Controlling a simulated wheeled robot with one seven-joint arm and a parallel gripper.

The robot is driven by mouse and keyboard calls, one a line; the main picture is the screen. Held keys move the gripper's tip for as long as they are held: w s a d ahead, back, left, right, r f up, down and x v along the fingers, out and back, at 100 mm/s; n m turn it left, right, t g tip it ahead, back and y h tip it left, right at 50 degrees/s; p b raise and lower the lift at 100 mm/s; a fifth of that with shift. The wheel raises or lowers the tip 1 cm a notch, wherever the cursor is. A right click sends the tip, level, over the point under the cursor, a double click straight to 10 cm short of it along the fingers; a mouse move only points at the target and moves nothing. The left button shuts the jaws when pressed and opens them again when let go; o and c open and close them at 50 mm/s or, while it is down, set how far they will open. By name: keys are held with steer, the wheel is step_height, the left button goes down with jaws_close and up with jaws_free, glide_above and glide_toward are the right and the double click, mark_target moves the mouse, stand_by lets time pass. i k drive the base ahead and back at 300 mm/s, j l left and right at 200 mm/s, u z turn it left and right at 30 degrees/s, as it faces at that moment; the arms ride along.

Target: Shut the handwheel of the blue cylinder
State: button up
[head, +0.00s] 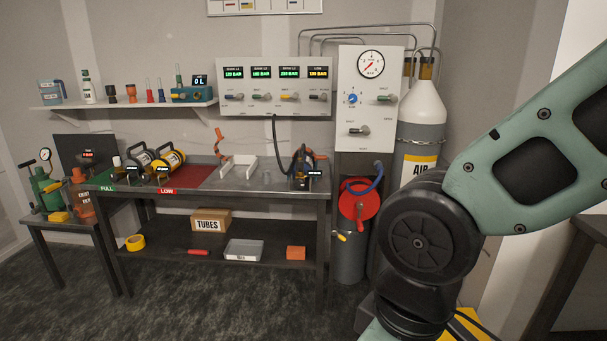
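A dark cylinder-like unit with blue parts (300,168) stands at the right end of the bench top, under the gauge panel. A small lit label is on its front, and a hose comes down to it from the panel. Orange-red parts show just behind it. It is the bluest cylinder in view, but its handwheel is too small to make out, so I cannot tell whether it is open or shut. My gripper is not in view. Only my arm links show, at the right, in front of the large gas bottles.
A white cradle (238,165) lies mid-bench. A red hose reel (358,205) hangs right of the bench (270,193). The floor in front is clear.

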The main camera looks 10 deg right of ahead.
mark_target(298, 183)
steer(key=j+z, duration=0.35)
steer(key=j, duration=0.95)
steer(key=i+j+z, duration=0.1)
steer(key=j, duration=0.2)
steer(key=i+j+z, duration=0.25)
steer(key=j, duration=0.5)
steer(key=i+j+z, duration=0.25)
steer(key=j, duration=0.5)
steer(key=i+j+z, duration=0.15)
steer(key=j, duration=0.25)
steer(key=i, duration=0.05)
